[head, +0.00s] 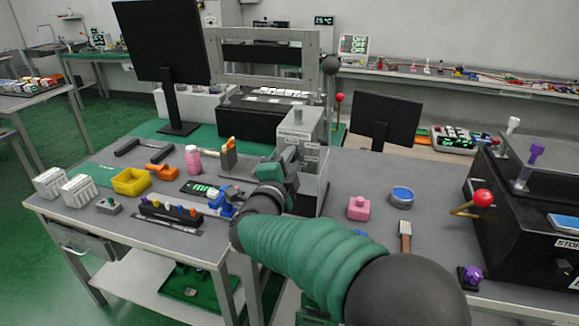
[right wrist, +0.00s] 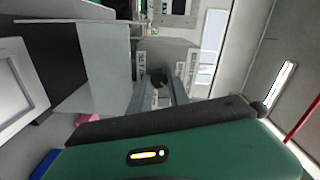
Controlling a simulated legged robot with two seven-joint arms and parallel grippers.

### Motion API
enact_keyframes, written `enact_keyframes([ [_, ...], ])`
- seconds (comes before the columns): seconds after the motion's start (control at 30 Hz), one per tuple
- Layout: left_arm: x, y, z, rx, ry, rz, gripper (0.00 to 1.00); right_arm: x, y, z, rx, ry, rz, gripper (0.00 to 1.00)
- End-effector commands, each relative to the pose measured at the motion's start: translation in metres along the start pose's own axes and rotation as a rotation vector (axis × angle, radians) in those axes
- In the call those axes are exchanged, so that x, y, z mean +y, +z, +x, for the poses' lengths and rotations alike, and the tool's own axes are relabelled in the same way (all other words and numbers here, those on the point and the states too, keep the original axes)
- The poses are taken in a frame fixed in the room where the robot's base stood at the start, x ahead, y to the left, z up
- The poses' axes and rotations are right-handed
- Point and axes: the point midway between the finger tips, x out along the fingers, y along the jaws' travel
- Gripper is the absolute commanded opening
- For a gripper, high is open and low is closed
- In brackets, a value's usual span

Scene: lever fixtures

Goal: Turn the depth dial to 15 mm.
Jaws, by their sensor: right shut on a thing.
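A grey box-shaped fixture (head: 314,170) stands on the table in the middle of the head view. In the right wrist view its face (right wrist: 150,50) carries small labels and a dark round knob, which I take as the depth dial (right wrist: 158,76). My right gripper (head: 290,156) reaches the fixture's left side in the head view. In the right wrist view the gripper (right wrist: 163,84) is shut with its fingertips at the dial. The fingers hide part of the dial, and its setting is too small to read. My left gripper is out of view.
A yellow tray (head: 131,181), a pink bottle (head: 192,158) and a green-lit display (head: 200,189) are left of my arm. A pink block (head: 358,208), a round blue-topped tin (head: 402,197) and a brush (head: 405,236) are at right. A black machine (head: 520,220) bounds the right.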

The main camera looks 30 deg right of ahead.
Motion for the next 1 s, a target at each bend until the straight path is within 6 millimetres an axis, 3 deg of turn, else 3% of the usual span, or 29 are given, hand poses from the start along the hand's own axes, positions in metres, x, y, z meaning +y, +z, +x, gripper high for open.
enact_keyframes([
  [0.47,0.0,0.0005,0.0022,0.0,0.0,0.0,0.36,-0.001,-0.0012,0.0007,0.002,-0.001,0.02,0.0],
  [0.5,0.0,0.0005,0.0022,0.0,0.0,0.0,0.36,-0.0009,-0.0012,0.0007,0.002,-0.001,0.02,0.23],
  [0.67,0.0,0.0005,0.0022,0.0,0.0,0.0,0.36,-0.0004,-0.0008,0.0004,0.001,0.0,0.019,0.44],
  [1.0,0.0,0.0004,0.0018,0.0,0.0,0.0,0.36,-0.0002,-0.0002,-0.0033,-0.001,0.0,0.019,0.44],
])
